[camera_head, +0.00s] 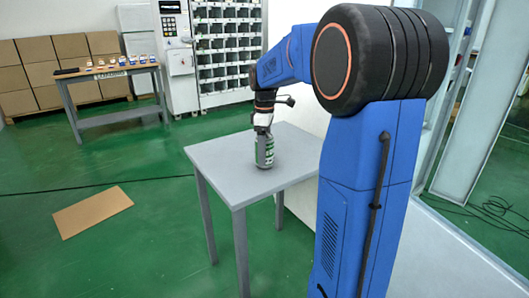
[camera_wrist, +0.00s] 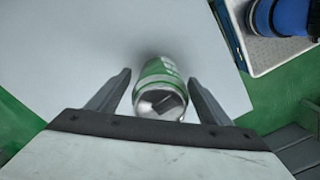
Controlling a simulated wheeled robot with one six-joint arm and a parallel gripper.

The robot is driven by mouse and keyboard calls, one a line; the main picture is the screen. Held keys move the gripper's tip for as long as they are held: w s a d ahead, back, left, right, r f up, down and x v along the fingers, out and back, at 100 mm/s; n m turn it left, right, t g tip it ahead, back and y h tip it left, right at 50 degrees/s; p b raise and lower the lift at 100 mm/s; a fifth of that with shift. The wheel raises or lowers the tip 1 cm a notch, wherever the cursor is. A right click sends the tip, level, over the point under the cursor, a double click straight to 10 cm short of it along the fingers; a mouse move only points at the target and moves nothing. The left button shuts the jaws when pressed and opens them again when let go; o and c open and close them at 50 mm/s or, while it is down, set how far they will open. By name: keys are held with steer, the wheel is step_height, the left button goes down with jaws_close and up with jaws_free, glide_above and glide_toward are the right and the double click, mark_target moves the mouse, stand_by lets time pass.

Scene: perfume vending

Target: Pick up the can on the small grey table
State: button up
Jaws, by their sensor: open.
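A green and silver can (camera_head: 264,151) with white and black markings stands upright on the small grey table (camera_head: 215,160). My gripper (camera_head: 263,131) is at the can's top, pointing down at it. In the wrist view the can (camera_wrist: 160,90) lies between the two fingers of my gripper (camera_wrist: 163,85). The fingers are apart, with a visible gap on each side of the can. The grey table top (camera_wrist: 70,50) fills much of the wrist view behind the can.
Behind stand a wooden table (camera_head: 110,72) with several small items, stacked cardboard boxes (camera_head: 50,65) and a shelved vending cabinet (camera_head: 228,50). A flat cardboard sheet (camera_head: 92,211) lies on the green floor. A white wall is close behind the grey table's right side.

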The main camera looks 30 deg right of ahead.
steer(key=shift+f, duration=0.7)
steer(key=shift+c, duration=0.6)
